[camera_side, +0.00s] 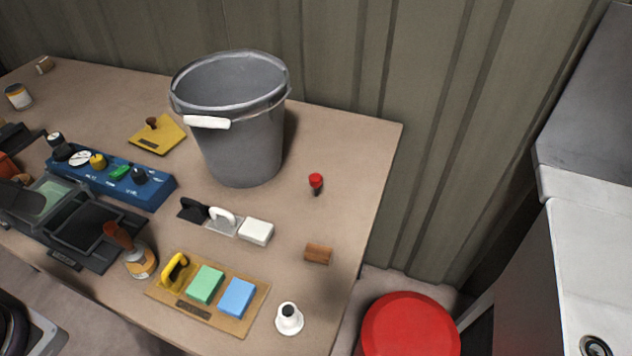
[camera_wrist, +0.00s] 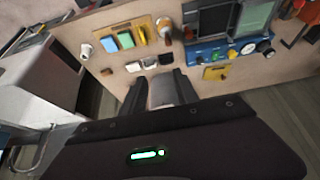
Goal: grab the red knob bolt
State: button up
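The red knob bolt (camera_side: 316,182) stands on the right part of the tan workbench (camera_side: 350,150) in the side view. It has a red top and a short dark lower part, with clear bench around it. I cannot make it out in the wrist view, where my fingers cover part of the bench. My gripper (camera_wrist: 159,76) shows only in the wrist view. Its two dark fingers are apart, with no object held between them. The grey bucket shows beyond the gap. My gripper is above the bench, apart from the things on it.
A tall grey bucket (camera_side: 243,140) stands behind and left of the bolt. A wooden block (camera_side: 318,254) lies in front of it, and a white block (camera_side: 256,232) to its front left. A white cup-like piece (camera_side: 289,319) stands near the front. The bench's right edge is close.

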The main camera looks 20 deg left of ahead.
jog(key=o, duration=0.3)
